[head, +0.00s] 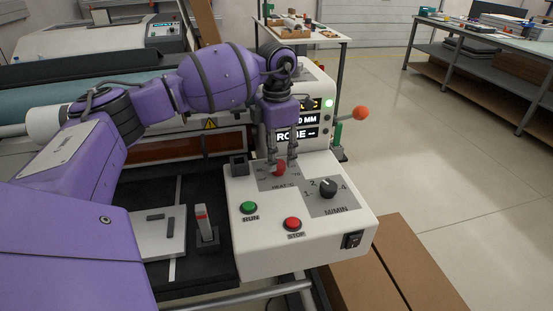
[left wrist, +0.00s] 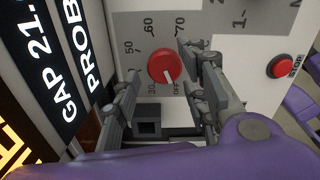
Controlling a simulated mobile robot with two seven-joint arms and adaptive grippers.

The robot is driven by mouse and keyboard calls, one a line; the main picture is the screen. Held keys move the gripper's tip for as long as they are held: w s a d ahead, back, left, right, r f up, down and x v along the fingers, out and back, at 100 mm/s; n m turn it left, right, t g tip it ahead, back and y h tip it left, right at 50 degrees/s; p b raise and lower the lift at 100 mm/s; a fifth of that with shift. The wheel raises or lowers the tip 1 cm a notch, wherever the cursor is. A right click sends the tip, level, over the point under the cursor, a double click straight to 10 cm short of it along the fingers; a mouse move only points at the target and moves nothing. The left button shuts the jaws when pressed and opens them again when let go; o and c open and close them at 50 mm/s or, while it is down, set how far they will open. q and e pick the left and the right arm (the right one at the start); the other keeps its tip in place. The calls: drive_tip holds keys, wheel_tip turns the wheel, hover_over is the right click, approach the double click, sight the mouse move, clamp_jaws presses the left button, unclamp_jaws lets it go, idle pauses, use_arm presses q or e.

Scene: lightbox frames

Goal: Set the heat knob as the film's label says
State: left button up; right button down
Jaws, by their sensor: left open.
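The red heat knob (head: 279,168) is on the sloped top of the white control box, on a grey dial plate marked HEAT. In the left wrist view the heat knob (left wrist: 165,66) has a white mark at its lower edge, pointing close to OFF. The scale there reads 30, 50, 60, 70. My left gripper (head: 283,152) is open above the knob. In the left wrist view its fingers (left wrist: 160,72) stand on either side of the knob, apart from it. A teal film roll (head: 88,74) lies behind my left arm. I see no readable film label. My right gripper is out of view.
The control box (head: 260,258) also carries a black M/MIN knob (head: 328,187), a green RUN button (head: 249,208), a red STOP button (head: 292,224) and a black rocker switch (head: 353,240). A lit display panel (head: 310,133) stands behind. An orange ball handle (head: 361,113) is at its right.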

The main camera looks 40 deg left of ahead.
use_arm(q)
drive_tip(key=shift+w+f, duration=0.1)
drive_tip(key=shift+f, duration=1.2)
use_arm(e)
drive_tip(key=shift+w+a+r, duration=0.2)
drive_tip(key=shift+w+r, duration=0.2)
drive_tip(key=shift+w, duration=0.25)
use_arm(q)
drive_tip(key=c, duration=1)
drive_tip(key=shift+r, duration=0.1)
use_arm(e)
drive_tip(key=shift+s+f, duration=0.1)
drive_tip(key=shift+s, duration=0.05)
